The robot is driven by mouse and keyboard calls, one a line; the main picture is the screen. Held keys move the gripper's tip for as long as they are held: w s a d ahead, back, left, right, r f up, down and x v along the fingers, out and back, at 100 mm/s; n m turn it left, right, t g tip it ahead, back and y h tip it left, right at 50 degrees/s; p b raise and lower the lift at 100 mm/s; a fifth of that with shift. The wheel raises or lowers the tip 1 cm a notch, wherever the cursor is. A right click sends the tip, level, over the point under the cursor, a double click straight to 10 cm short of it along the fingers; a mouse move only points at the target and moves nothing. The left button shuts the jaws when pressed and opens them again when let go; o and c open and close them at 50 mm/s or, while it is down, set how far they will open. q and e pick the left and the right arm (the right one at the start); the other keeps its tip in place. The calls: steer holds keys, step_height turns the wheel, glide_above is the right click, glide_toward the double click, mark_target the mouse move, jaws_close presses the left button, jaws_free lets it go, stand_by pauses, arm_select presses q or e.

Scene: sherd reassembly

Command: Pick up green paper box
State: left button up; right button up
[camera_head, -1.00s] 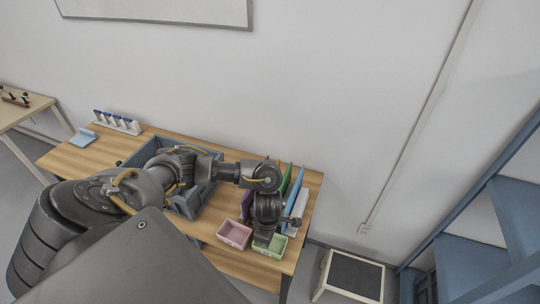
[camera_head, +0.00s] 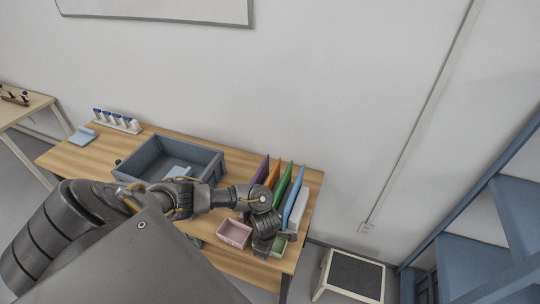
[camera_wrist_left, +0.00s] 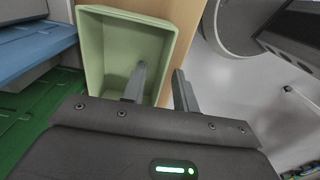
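The green paper box (camera_head: 281,243) is a small open-topped box at the front right of the table, partly hidden by my left gripper (camera_head: 268,247) in the head view. In the left wrist view the green box (camera_wrist_left: 112,45) is upper left and looks empty. My left gripper (camera_wrist_left: 158,88) is open there. One finger reaches into the box and the other is outside, with the box's side wall between them. I cannot tell whether either finger touches the wall. My right gripper is not in view.
A pink box (camera_head: 234,233) stands just left of the green one. Upright purple, orange, green and blue panels (camera_head: 288,187) stand behind. A blue-grey crate (camera_head: 205,160) holds a light-blue piece. The table's front edge is close to the green box.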

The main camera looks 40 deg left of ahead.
arm_select(q)
jaws_close()
steer(key=shift+r, duration=0.1)
stand_by(0.4)
